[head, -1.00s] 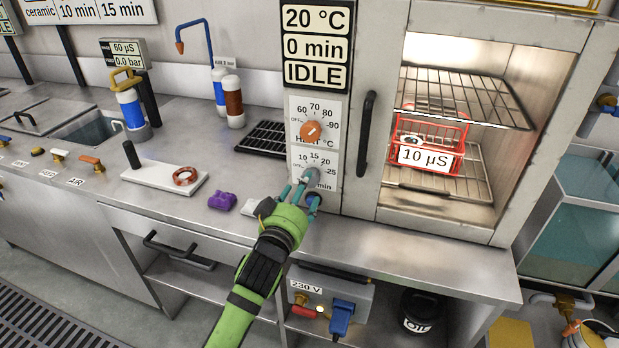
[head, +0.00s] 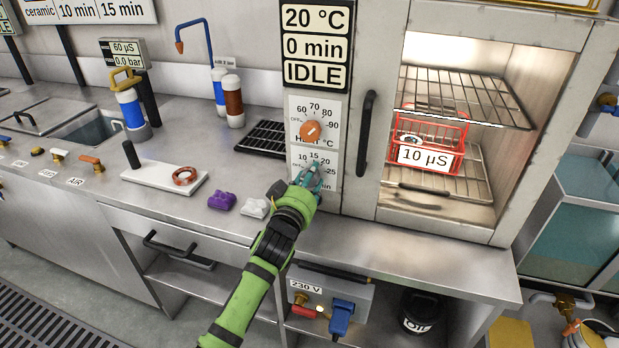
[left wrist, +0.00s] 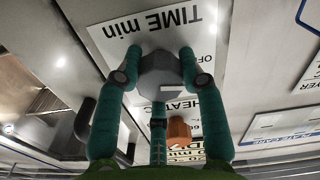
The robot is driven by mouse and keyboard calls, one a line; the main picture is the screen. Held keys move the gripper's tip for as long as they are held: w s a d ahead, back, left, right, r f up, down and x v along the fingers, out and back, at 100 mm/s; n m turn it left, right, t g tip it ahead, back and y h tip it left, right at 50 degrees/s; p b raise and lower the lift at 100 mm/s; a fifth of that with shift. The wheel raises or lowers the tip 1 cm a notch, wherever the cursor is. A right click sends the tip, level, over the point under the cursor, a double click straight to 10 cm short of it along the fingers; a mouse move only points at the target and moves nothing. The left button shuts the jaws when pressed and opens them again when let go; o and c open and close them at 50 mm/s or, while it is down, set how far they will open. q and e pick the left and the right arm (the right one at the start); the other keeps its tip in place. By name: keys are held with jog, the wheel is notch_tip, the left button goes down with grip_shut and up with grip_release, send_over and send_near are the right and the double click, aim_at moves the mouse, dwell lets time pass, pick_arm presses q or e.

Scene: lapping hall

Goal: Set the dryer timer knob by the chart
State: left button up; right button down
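The grey timer knob (left wrist: 160,75) sits on the white TIME min plate (left wrist: 165,30) in the left wrist view. In the head view it is mostly hidden by my left gripper (head: 312,178). The gripper's teal fingers lie on both sides of the knob and appear to touch it. The orange heat knob (head: 311,131) is just above. The dryer display (head: 317,46) reads 20 °C, 0 min and IDLE. A wall chart (head: 90,11) at the upper left shows ceramic, 10 min and 15 min, partly cut off. My right gripper is not in view.
The dryer chamber holds a red basket (head: 428,137) labelled 10 µS on wire racks. A vertical black handle (head: 366,133) stands right of the knobs. Purple (head: 222,201) and white (head: 256,208) pieces lie on the counter left of my gripper.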

pick_arm(q)
jog(key=shift+r+m, duration=0.3)
jog(key=shift+r, duration=0.05)
jog(key=m+p, duration=0.1)
jog(key=m, duration=0.1)
jog(key=shift+r+m, duration=0.15)
jog(key=shift+m, duration=0.15)
jog(key=shift+m+p, duration=0.4)
jog(key=shift+m, duration=1.9)
jog(key=shift+d, duration=0.1)
jog(key=o, duration=1.1)
jog(key=shift+o, duration=0.2)
jog(key=shift+f, duration=0.3)
